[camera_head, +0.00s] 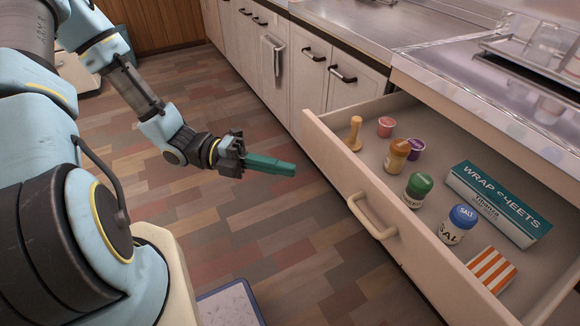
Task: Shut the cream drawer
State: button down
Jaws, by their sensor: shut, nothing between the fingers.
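The cream drawer (345,178) is pulled well out from the counter at the right. Its handle (372,217) is a cream bar on the front panel. Inside lie several jars, a wooden pestle-like piece, a teal wrap sheets box and an orange-striped box. My gripper (292,169) is shut and empty, with its green fingers pointing right. It hangs over the floor to the left of the drawer front, apart from both the panel and the handle.
The metal countertop (480,100) lies above the drawer, with a dish rack (535,60) at its far right. Closed cabinets (290,65) with dark handles and a hanging towel (272,55) run behind. Bare floor (280,235) lies between my arm and the drawer. A mat (230,305) lies at the bottom.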

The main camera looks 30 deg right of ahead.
aim_at(355, 170)
jog(key=x, duration=0.3)
jog(key=w+d+x, duration=0.1)
jog(key=x, duration=0.6)
jog(key=shift+w+d+f, duration=0.1)
jog(key=shift+w+d, duration=0.05)
jog(key=shift+w, duration=0.1)
jog(key=shift+d, duration=0.5)
jog(key=shift+d, duration=0.65)
jog(key=d+p, duration=0.1)
jog(key=d, duration=2.5)
jog(key=shift+w+d, duration=0.1)
jog(key=shift+d, duration=1.1)
jog(key=shift+d+r, duration=0.1)
jog(key=shift+r, duration=0.1)
